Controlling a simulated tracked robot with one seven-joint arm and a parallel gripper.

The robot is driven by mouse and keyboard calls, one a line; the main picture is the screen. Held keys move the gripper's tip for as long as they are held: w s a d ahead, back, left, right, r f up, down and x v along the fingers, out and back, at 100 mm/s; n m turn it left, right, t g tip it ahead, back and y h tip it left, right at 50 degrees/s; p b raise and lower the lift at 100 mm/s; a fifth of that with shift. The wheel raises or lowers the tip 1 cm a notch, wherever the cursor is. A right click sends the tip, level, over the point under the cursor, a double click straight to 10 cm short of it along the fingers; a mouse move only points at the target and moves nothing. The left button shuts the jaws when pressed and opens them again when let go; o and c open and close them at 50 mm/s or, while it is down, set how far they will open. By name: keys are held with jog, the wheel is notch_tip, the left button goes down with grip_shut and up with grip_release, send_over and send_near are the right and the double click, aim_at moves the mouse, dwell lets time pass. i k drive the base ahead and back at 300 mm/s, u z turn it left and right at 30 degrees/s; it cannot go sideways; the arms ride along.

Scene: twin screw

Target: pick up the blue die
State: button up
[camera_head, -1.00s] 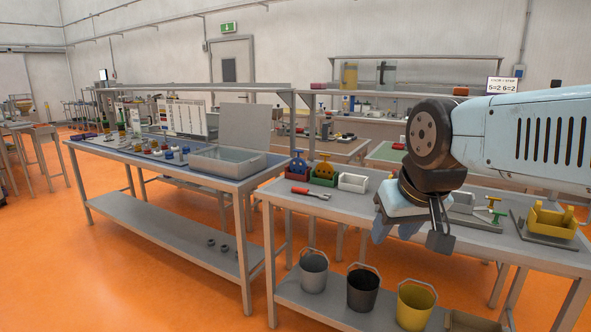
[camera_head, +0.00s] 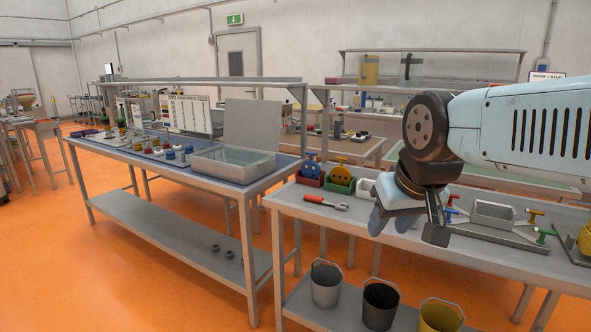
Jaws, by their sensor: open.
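I cannot make out a blue die in this view. Small blue and white items (camera_head: 181,153) stand on the left workbench (camera_head: 215,183), too small to tell apart. My gripper (camera_head: 408,226) hangs in front of the right workbench (camera_head: 290,195). It is open, pointing down, with nothing seen between its fingers. It hides part of the bench top behind it.
Red and green trays (camera_head: 340,184) and a red-handled tool (camera_head: 315,199) lie on the right bench. Buckets (camera_head: 326,284) stand on its lower shelf. Orange floor (camera_head: 150,275) is free at the front left.

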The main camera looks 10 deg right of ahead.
aim_at(309, 169)
jog(key=z, duration=0.2)
jog(key=i, duration=0.5)
jog(key=u, duration=2)
jog(key=i, duration=1.85)
jog(key=z, duration=1.65)
